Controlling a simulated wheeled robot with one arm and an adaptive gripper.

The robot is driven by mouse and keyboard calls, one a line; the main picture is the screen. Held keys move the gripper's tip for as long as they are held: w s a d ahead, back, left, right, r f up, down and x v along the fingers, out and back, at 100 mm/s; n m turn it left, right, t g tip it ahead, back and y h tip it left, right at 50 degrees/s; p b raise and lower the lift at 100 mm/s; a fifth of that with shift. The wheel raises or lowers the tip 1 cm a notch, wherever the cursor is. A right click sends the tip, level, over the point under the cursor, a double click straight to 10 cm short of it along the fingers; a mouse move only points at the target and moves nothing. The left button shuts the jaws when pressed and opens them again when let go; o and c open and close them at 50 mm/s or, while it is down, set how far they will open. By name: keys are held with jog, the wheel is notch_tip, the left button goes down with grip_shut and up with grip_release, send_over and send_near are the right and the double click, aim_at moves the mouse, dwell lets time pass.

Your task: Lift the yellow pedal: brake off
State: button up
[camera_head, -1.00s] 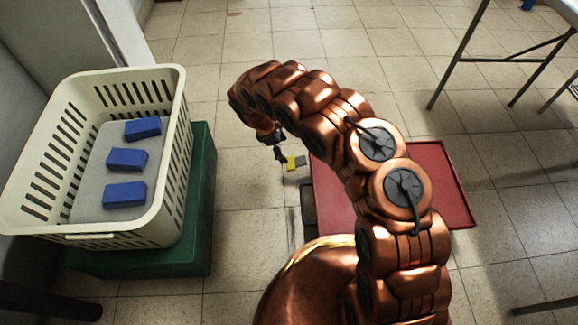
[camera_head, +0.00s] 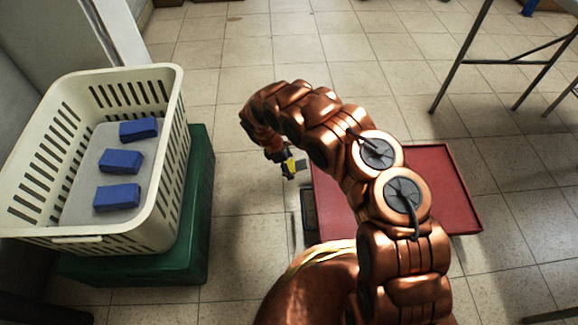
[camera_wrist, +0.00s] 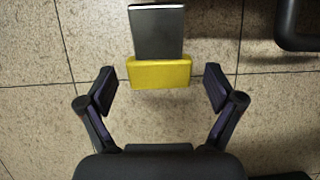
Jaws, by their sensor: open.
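The yellow pedal (camera_wrist: 159,73) is a small yellow block with a dark plate (camera_wrist: 157,32) joined at its far side in the wrist view. My gripper (camera_wrist: 160,90) is open, with one finger on each side of the pedal's near edge and a gap on both sides. Nothing is held. In the head view the pedal (camera_head: 289,165) shows small beside the red platform, partly hidden by my gripper (camera_head: 284,160). I cannot tell the height between the fingers and the pedal.
A red flat platform (camera_head: 440,190) lies under my arm, with a dark bar (camera_head: 308,210) at its left edge. A cream basket (camera_head: 75,232) with blue blocks (camera_head: 120,161) stands on a green base (camera_head: 200,190) at left. Metal table legs (camera_head: 460,55) stand at upper right. Tiled floor beyond is clear.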

jog(key=c, duration=1.7)
